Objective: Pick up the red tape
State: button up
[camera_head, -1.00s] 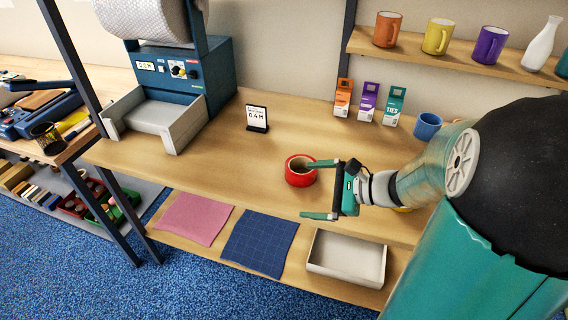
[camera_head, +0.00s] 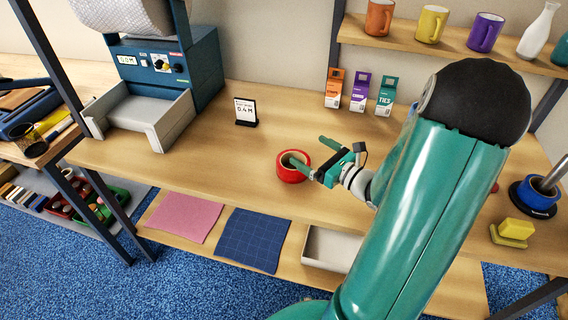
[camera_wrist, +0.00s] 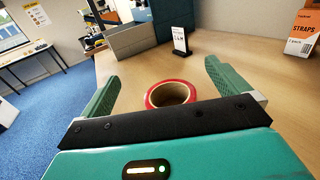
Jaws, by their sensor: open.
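The red tape (camera_head: 293,167) is a red roll with a tan core, lying flat on the wooden workbench. My gripper (camera_head: 310,152) is open beside it, on its right in the head view. One green finger overlaps the roll in that view; I cannot tell if it touches. In the wrist view the red tape (camera_wrist: 170,94) lies ahead, between the two spread green fingers and a little beyond the palm. The palm's dark edge comes close to the roll's near side in that view. Nothing is held.
A small sign (camera_head: 245,111) stands behind the tape. Several small boxes (camera_head: 359,92) stand at the back. A blue machine with a grey tray (camera_head: 150,112) is on the left. A white bin (camera_head: 327,248) sits on the lower shelf. The bench left of the tape is clear.

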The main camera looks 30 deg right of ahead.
send_near(284, 154)
jog(key=shift+s+d, duration=0.1)
jog(key=shift+s, duration=0.6)
jog(key=shift+x, duration=0.95)
jog(key=x, duration=0.5)
jog(key=shift+w+f, duration=0.1)
jog(key=shift+w, duration=0.25)
jog(key=c, duration=0.7)
